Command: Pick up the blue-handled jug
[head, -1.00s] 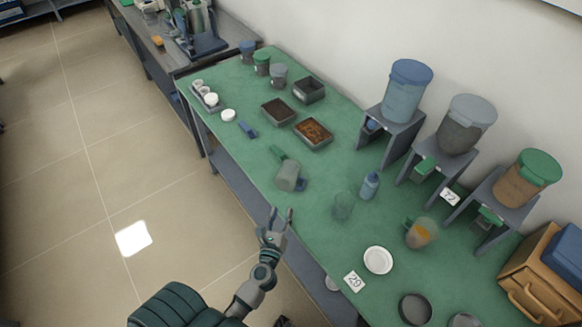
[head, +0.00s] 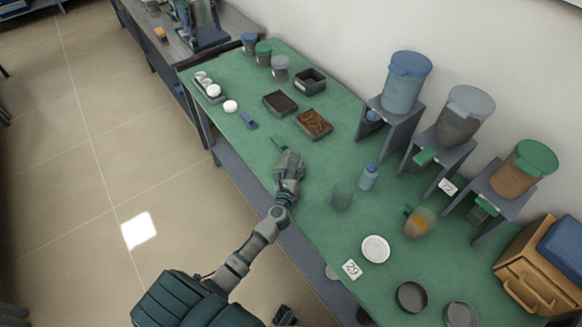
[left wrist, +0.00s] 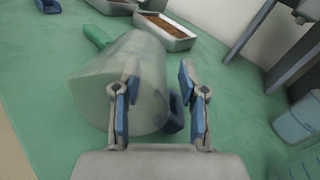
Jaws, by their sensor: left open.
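The blue-handled jug is a pale, cloudy translucent vessel (left wrist: 135,80) on the green bench top, filling the middle left of the left wrist view. Its blue handle (left wrist: 173,113) shows between and just beyond my left fingers. In the head view my left gripper (head: 286,166) hides most of the jug. A dark piece at the bottom edge may be my right gripper (head: 284,316).
A brown-filled tray (head: 313,123) and a dark tray (head: 280,103) lie beyond the jug. Stands with large containers (head: 405,84) line the wall.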

